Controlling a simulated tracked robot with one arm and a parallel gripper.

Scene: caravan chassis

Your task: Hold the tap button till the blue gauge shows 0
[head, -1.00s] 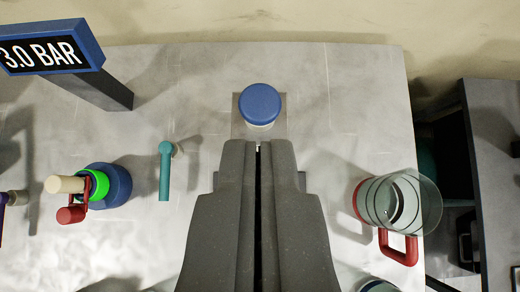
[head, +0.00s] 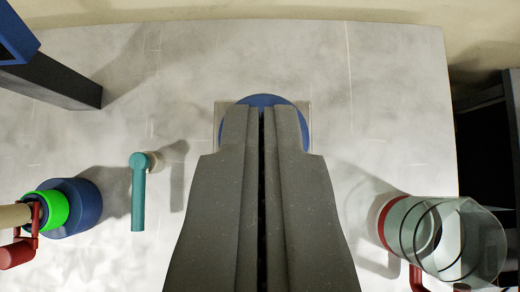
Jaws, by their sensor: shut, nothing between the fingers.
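The blue tap button (head: 265,100) is a round cap on a pale square plate at the top middle of the head view. My gripper (head: 262,108) is shut and empty, with its fingertips over the button and hiding most of it. I cannot tell whether the fingertips touch or press it. The blue gauge (head: 18,35) is cut off at the top left, so its reading is out of view.
A dark post (head: 55,82) carries the gauge. A teal lever (head: 138,195) stands left of my gripper. A blue and green fitting with a red handle (head: 45,210) is further left. A glass jug with a red handle (head: 445,240) is at right. A dark unit lies beyond the right edge.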

